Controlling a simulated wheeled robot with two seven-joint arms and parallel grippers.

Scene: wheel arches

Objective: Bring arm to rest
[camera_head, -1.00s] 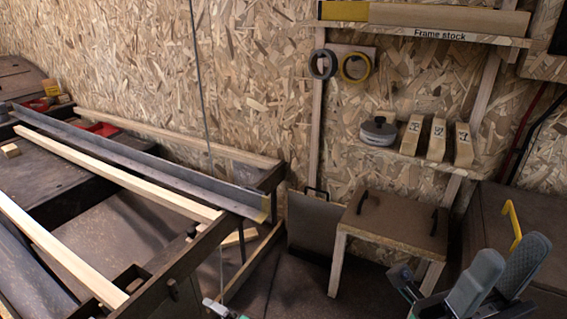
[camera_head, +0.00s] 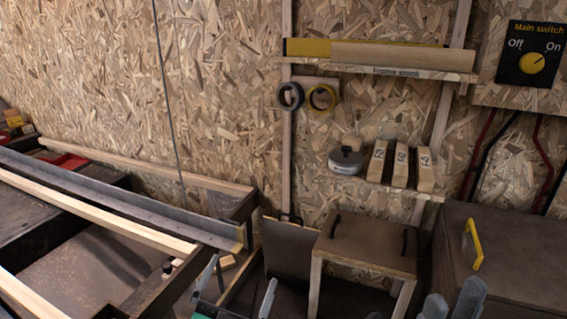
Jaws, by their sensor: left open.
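My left gripper (camera_head: 237,287) is at the bottom edge, left of the middle. Its two grey fingers stand well apart and nothing shows between them. It is in front of the dark frame table's right end and the leaning board. My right gripper (camera_head: 452,298) is at the bottom edge, right of the middle, in front of the dark box. Only its grey finger ends show, close to each other; the rest is cut off, so its opening is unclear. No held object shows in either gripper.
The dark frame table (camera_head: 190,285) with long wooden bars fills the left. A small bench (camera_head: 365,250) and a leaning board (camera_head: 290,248) stand by the wall. A dark box (camera_head: 510,250) with a yellow handle is at right. The main switch (camera_head: 532,62) is top right.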

